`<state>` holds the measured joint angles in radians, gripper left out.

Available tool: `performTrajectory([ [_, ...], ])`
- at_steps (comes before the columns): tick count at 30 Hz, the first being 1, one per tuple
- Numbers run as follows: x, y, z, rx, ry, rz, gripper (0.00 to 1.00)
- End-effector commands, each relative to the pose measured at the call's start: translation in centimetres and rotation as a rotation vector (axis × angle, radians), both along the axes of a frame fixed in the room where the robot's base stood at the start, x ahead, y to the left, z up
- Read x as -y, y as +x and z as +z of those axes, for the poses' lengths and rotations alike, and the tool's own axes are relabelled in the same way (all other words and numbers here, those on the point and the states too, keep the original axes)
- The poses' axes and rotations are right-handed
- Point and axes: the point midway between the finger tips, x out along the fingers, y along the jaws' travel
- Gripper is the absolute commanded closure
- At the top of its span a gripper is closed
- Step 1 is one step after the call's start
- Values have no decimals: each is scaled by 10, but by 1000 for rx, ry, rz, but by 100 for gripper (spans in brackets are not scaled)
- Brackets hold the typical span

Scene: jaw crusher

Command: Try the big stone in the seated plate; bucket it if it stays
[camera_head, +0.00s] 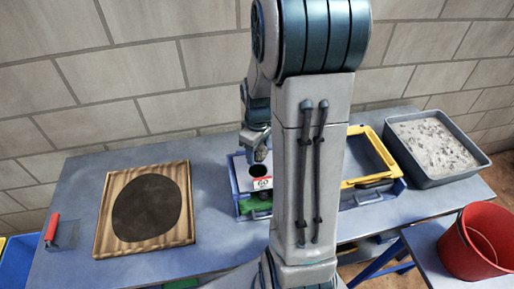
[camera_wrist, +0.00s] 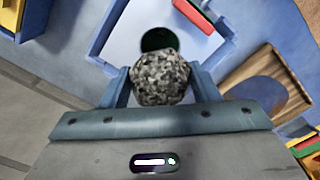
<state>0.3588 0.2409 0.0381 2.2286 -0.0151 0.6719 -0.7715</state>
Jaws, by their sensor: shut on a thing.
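My gripper (camera_wrist: 160,88) is shut on the big stone (camera_wrist: 160,78), a rounded, speckled grey lump between its two fingers. The stone also shows below my gripper in the head view (camera_head: 260,155). A pale plate (camera_wrist: 118,38) with a dark round hole (camera_wrist: 158,40) lies under it, in a blue frame (camera_head: 240,205). The plate carries a red-edged label reading 60 (camera_head: 263,183). In the wrist view the stone overlaps the hole's near edge. Its height above the plate is hard to tell. The red bucket (camera_head: 470,245) stands at the far right.
My arm hides the middle of the bench. A yellow frame (camera_head: 387,150) stands right of it, then a grey tub of gravel (camera_head: 480,158). At left lie a wooden board with a dark disc (camera_head: 108,225) and a red-handled tool (camera_head: 52,228). Green shows under the plate.

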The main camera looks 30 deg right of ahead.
Motion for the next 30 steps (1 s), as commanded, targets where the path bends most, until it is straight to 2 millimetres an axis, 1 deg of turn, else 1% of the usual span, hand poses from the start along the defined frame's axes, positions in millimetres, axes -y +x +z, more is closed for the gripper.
performTrajectory([
  [4, 0, 0, -1, 1, 0, -15, 78],
  [8, 0, 0, -7, 1, 0, -14, 78],
  [24, 0, 0, -49, 1, 0, -14, 78],
  [30, 0, 0, -57, 1, 0, -14, 78],
])
